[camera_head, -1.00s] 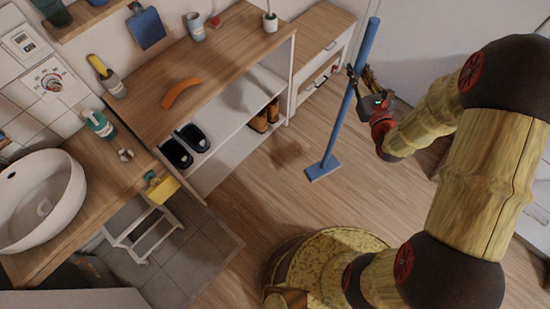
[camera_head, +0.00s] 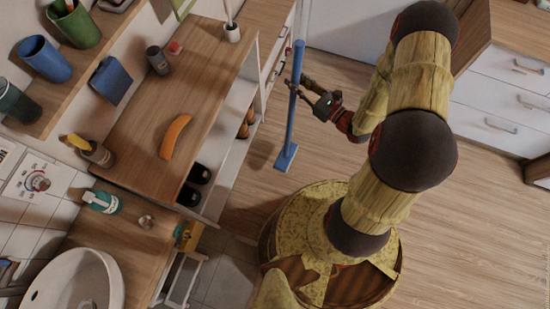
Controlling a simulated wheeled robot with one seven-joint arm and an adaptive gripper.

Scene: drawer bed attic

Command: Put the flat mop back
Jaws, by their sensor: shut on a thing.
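The flat mop (camera_head: 292,108) is blue, with a long straight handle and a flat rectangular head (camera_head: 286,157) at its lower end. It is close to upright in the picture, beside the open end of the shoe shelf. The head is over the wood floor; I cannot tell whether it touches. My gripper (camera_head: 296,88) is shut on the handle in its upper half. Part of the handle is hidden behind the fingers.
A wooden-topped shelf (camera_head: 150,115) with dark shoes (camera_head: 197,180) stands to the left, carrying an orange curved object (camera_head: 175,136). A sink (camera_head: 75,280) is at lower left. White drawers (camera_head: 500,100) stand at right. The floor (camera_head: 455,215) between is clear.

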